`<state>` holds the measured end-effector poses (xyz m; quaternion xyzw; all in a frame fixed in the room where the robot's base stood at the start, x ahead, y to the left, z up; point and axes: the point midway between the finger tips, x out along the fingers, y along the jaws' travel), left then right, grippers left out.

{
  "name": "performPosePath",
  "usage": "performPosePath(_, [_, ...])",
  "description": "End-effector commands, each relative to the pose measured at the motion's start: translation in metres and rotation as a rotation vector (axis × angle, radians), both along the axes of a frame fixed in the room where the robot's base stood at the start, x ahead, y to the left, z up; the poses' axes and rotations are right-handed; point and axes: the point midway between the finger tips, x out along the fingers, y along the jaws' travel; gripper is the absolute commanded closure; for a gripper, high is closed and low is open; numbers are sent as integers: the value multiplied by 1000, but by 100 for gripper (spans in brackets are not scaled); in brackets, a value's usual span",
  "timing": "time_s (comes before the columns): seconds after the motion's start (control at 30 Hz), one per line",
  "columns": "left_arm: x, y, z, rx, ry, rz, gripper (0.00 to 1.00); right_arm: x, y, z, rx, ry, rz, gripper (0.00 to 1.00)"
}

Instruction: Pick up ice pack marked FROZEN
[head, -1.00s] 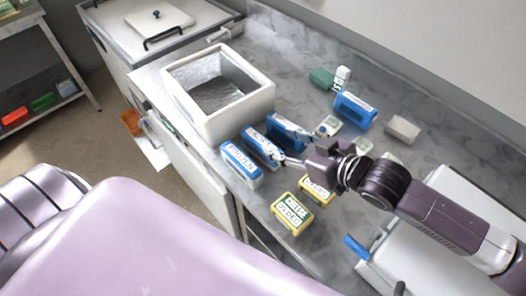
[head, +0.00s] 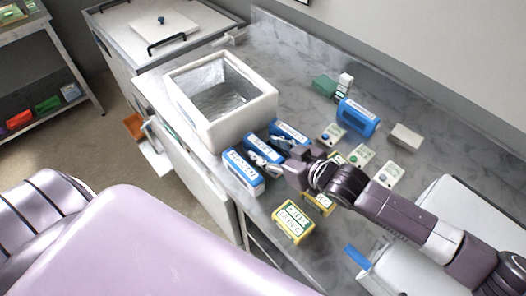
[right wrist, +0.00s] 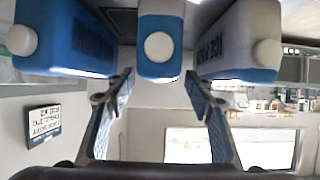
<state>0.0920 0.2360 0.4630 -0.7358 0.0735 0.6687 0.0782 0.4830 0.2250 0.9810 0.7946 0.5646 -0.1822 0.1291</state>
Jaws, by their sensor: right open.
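Three blue-and-white ice packs stand in a row beside the white box. The front-left pack (head: 243,172) has a label that seems to read FROZEN. The middle pack (head: 262,148) and the rear pack (head: 289,133) have labels too small to read surely. My right gripper (head: 268,163) is open, its fingers close to the middle pack and partly covering it. In the right wrist view the middle pack (right wrist: 160,45) is centred just beyond the open, empty fingers (right wrist: 158,88), with packs left (right wrist: 65,40) and right (right wrist: 235,45). My left gripper is not in view.
The open foil-lined white box (head: 240,128) stands behind the packs. Two yellow-edged boxes (head: 294,222) lie close in front of my right arm. A blue item (head: 357,117), a green item (head: 324,85) and small cards (head: 330,134) lie beyond on the grey counter (head: 300,60).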

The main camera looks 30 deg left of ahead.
Motion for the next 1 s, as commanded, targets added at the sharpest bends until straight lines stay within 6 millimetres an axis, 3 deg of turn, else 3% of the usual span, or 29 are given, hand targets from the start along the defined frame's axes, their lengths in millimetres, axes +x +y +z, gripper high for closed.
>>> performPosePath(0.3, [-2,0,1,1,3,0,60,1,4,-2,0,0,-1,51])
performPosePath(0.73, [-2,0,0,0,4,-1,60,2,3,-2,0,-1,0,99])
performPosePath(1.0, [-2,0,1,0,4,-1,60,2,4,-1,3,-2,0,100])
